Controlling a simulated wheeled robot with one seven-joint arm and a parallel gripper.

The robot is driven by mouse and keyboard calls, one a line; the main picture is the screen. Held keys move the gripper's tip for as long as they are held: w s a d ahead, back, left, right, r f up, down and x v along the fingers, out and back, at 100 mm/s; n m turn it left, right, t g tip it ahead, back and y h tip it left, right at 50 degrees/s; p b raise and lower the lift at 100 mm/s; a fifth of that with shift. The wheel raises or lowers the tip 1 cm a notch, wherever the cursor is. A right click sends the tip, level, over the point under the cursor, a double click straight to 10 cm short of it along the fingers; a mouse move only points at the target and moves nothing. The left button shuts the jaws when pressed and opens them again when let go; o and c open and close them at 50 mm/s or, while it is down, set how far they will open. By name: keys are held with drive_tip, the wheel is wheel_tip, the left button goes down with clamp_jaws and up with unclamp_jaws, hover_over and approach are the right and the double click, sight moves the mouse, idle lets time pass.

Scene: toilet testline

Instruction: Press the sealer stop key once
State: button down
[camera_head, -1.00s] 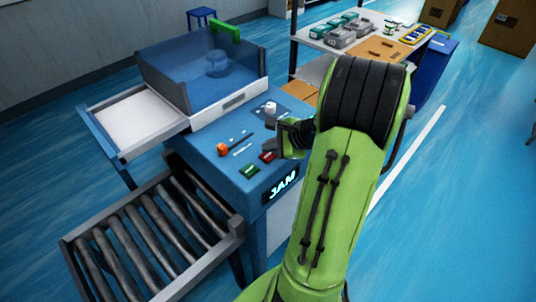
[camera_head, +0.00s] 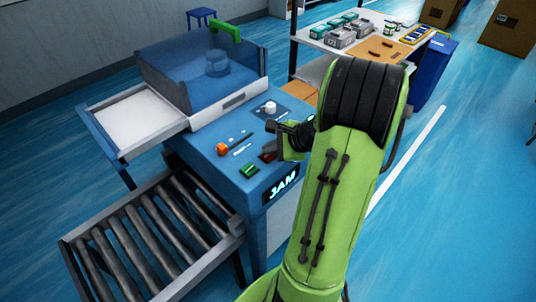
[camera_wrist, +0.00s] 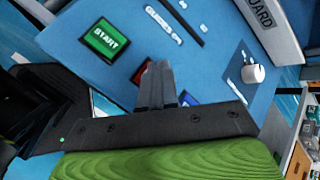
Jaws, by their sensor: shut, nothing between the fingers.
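The sealer (camera_head: 205,150) is a blue machine whose top panel carries its keys. The green START key (camera_head: 249,169) is clear of my gripper; it also shows in the wrist view (camera_wrist: 104,40). Beside it, the red key (camera_head: 267,157) is partly covered by my gripper; in the wrist view the red key (camera_wrist: 138,76) shows only at the fingers' left edge, its label hidden. A blue key (camera_wrist: 188,99) peeks out right of the fingers. My gripper (camera_wrist: 158,68) is shut and empty, its tips over the panel by the red key. Contact cannot be told.
A lit JAM display (camera_head: 284,186) is on the sealer's front. A white knob (camera_head: 270,107) and an orange-ended handle (camera_head: 222,148) stand on the panel. A clear hood (camera_head: 205,70) is behind, a roller conveyor (camera_head: 150,235) at front left, and a stocked shelf (camera_head: 310,42) behind right.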

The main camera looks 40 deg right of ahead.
sight(270, 157)
drive_tip(key=shift+f, duration=0.25)
idle(0.5)
drive_tip(key=shift+r+p, duration=0.8)
drive_tip(key=shift+p, duration=0.05)
wheel_tip(270, 157, up, 5)
drive_tip(key=p, duration=0.5)
drive_tip(key=shift+r, duration=0.15)
